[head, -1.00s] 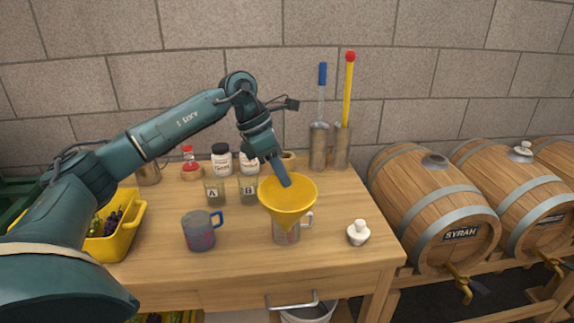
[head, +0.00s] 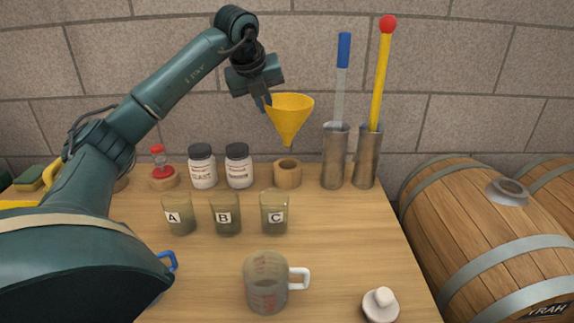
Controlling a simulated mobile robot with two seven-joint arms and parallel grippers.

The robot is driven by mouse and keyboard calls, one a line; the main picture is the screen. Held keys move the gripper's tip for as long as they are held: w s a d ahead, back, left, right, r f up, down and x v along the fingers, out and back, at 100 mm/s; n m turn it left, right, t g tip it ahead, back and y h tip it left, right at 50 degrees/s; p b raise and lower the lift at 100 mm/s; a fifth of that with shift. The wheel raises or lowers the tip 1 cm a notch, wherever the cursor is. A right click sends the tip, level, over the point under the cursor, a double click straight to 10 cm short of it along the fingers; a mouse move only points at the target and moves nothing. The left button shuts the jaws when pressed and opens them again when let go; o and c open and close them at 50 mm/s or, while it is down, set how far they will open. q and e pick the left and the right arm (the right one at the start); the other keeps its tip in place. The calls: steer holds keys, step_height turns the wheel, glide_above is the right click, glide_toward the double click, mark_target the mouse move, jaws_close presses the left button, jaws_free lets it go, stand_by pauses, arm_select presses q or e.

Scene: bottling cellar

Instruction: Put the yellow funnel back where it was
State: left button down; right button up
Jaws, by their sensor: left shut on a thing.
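The yellow funnel (head: 290,116) is held up in the air, spout down, in the head view. My left gripper (head: 266,103) is shut on the funnel's left rim. A small round wooden holder (head: 288,174) stands on the table at the back, below the funnel's spout. The spout tip is above the holder and apart from it. A clear measuring jug (head: 266,284) with a white handle stands at the front of the table. My right gripper is not in view.
Beakers A (head: 179,214), B (head: 225,214) and C (head: 274,213) stand in front of the holder. Two white jars (head: 202,167) are left of it. Metal cylinders (head: 335,160) with tall tools are close on its right. A white stopper (head: 380,304) is at front right.

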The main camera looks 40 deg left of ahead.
arm_select(q)
step_height(320, 180, down, 9)
steer(key=b, duration=0.1)
steer(key=shift+s+f, duration=0.15)
steer(key=c, duration=1.6)
jaws_free()
steer(key=shift+o, duration=0.2)
steer(key=v, duration=1.2)
steer(key=shift+p, duration=0.45)
steer(key=shift+d, duration=0.1)
